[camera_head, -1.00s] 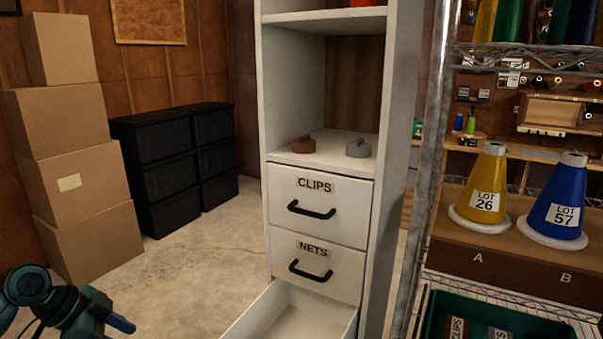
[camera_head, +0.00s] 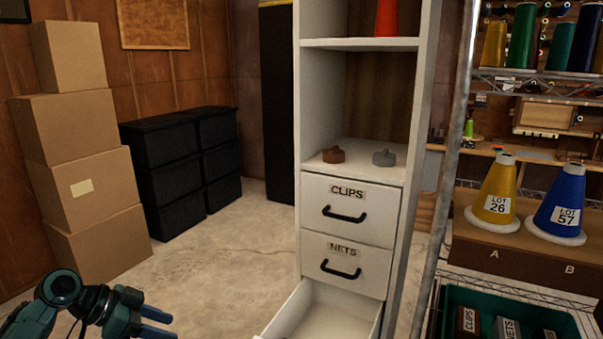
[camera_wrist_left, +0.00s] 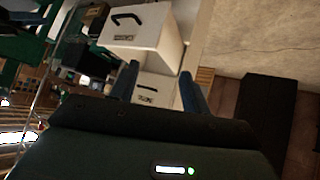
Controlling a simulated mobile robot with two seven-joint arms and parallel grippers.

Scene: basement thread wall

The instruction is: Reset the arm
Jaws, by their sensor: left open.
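My left gripper (camera_head: 158,322) is at the lower left of the head view, with its blue fingers apart and nothing between them. In the left wrist view its two fingers (camera_wrist_left: 158,85) point toward the white drawer cabinet, tilted in that picture. In the head view the cabinet (camera_head: 311,100) stands right of the gripper, apart from it. Its CLIPS drawer (camera_head: 350,222) and NETS drawer (camera_head: 341,277) look shut. The lowest drawer (camera_head: 335,318) is pulled out, and the part of it in view looks empty. My right gripper is in neither view.
Cardboard boxes (camera_head: 75,140) are stacked at the left, beside black drawer units (camera_head: 165,165). A wire rack at the right holds a yellow cone (camera_head: 496,188), a blue cone (camera_head: 558,192) and a green bin (camera_head: 490,294). Bare floor (camera_head: 215,255) lies between boxes and cabinet.

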